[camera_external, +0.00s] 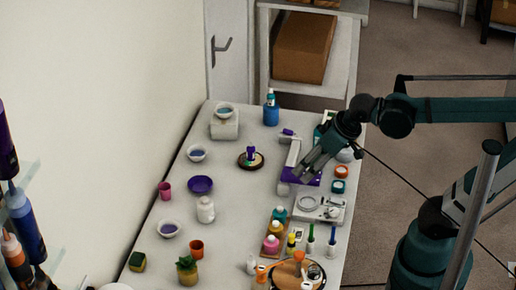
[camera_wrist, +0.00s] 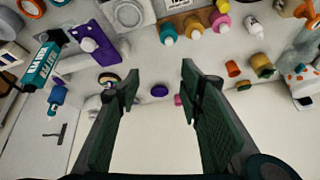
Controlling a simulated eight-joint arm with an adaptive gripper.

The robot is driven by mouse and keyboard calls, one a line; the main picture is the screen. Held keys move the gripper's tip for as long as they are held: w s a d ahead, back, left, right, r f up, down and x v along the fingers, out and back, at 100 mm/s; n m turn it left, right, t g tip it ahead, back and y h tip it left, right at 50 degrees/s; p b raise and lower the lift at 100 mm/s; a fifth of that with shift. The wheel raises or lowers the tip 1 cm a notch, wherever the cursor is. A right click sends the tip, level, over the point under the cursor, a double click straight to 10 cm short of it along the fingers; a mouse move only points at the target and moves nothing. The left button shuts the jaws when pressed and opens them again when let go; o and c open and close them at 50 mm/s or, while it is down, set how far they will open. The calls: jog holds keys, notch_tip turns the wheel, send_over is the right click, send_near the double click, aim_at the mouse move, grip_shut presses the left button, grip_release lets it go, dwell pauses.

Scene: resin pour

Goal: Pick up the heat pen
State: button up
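A teal tube with white lettering and a black end, which looks like the heat pen (camera_wrist: 42,66), lies at a slant at the left of the wrist view. The lettering is too small to read surely. In the external view I cannot clearly make it out; my arm covers that part of the table. My gripper (camera_external: 306,172) is above the table's right side, near a purple and white device. In the wrist view my gripper (camera_wrist: 158,84) has its two fingers spread wide with nothing between them. The teal tube is well outside the fingers, to the left.
The purple device (camera_wrist: 92,40) stands beside the teal tube. A blue bottle (camera_external: 271,112) is at the far end. Several paint bottles and pens stand at the near right. A purple bowl (camera_external: 200,185) and a white jar (camera_external: 206,210) are at mid-left. The table middle has free room.

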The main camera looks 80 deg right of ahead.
jog(key=w+d+r+m+g+h+p, duration=0.1)
jog(key=w+d+m+g+h+p, duration=0.15)
jog(key=d+m+p, duration=0.65)
jog(key=m+g+p, duration=0.4)
jog(key=m+p, duration=0.3)
jog(key=m, duration=0.1)
send_over(318, 128)
jog(key=shift+x, duration=1.1)
jog(key=f, duration=0.2)
jog(key=f+b, duration=0.1)
jog(key=f, duration=0.1)
jog(key=shift+w+a, duration=0.1)
jog(key=shift+a, duration=0.25)
jog(key=shift+f, duration=0.55)
jog(key=shift+f, duration=0.15)
jog(key=shift+x, duration=1.1)
jog(key=shift+d+f, duration=0.1)
jog(key=shift+f, duration=0.05)
